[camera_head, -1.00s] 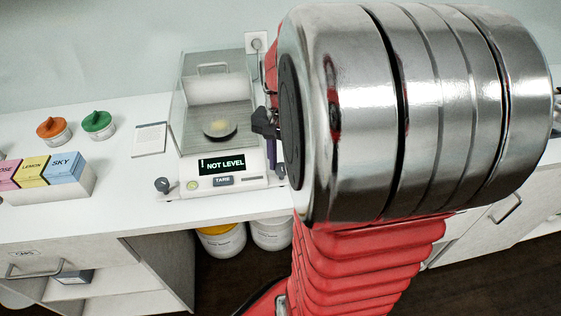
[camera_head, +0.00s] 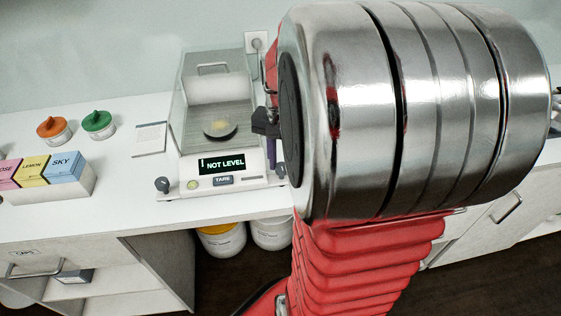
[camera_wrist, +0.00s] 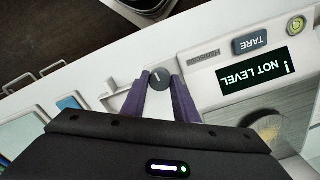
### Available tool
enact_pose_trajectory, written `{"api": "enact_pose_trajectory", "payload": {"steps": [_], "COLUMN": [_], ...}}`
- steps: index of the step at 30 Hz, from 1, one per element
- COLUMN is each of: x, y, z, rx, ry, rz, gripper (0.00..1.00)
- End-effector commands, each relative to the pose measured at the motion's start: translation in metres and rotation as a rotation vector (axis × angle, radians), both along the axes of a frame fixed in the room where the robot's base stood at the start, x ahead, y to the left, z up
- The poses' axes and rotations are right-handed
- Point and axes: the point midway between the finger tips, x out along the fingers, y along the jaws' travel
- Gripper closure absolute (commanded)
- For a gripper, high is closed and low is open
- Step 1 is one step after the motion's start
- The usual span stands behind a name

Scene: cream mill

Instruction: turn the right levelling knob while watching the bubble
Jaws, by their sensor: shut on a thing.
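The balance (camera_head: 222,150) stands on the white counter with a clear draft shield, and its display (camera_head: 222,164) reads "! NOT LEVEL". The display shows upside down in the wrist view (camera_wrist: 254,71). The right levelling knob (camera_wrist: 160,78) is a dark disc with a pale mark. My gripper (camera_wrist: 160,84) is shut on it, with a purple finger on each side. In the head view my arm hides that knob. The left knob (camera_head: 162,184) is free. The round bubble level (camera_wrist: 297,25) is yellow-green; the bubble is too small to place exactly. A pan inside holds yellow powder.
The TARE button (camera_head: 222,180) sits below the display. To the left are orange (camera_head: 51,129) and green (camera_head: 98,122) lidded jars, a card (camera_head: 150,139) and a rack of coloured boxes (camera_head: 50,185). Tubs (camera_head: 222,239) stand under the counter.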

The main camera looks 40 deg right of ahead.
Motion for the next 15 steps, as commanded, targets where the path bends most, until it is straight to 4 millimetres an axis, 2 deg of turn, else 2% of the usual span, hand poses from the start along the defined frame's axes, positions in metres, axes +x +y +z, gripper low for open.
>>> {"api": "enact_pose_trajectory", "payload": {"steps": [8, 15], "x": [0.0043, 0.0046], "y": [-0.0002, -0.0002], "z": [0.0018, 0.0020], "rx": [-0.004, -0.005], "ry": [-0.012, -0.013], "rz": [0.145, 0.350], "gripper": [0.96, 0.96]}}
